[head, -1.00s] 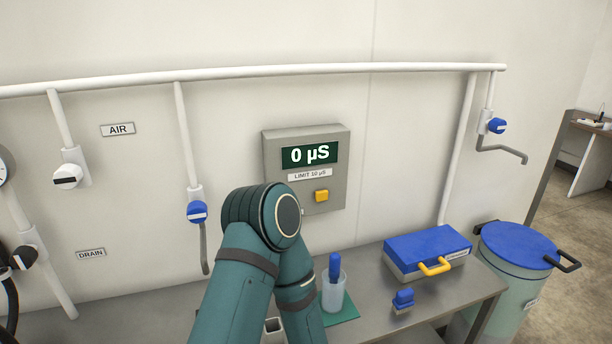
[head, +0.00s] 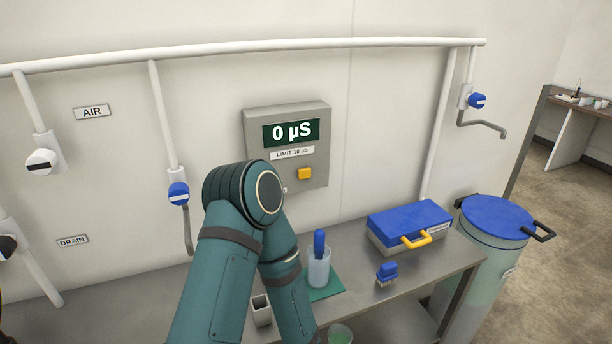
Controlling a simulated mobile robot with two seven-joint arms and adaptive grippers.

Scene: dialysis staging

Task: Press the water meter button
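The water meter (head: 318,152) is a grey box on the wall in the head view. Its dark green display (head: 291,132) reads 0 µS, above a label reading LIMIT 10 µS. A teal arm of mine, bent at a round joint, covers the box's lower left corner in the picture. Neither gripper shows; the arm's far end runs out of the bottom of the view.
A steel bench (head: 350,290) below holds a beaker (head: 318,268) with a blue-topped item on a green mat, a blue-lidded case (head: 409,226) and a small blue item (head: 387,273). A blue-lidded bin (head: 497,215) stands right. White pipes (head: 437,125) with valves line the wall.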

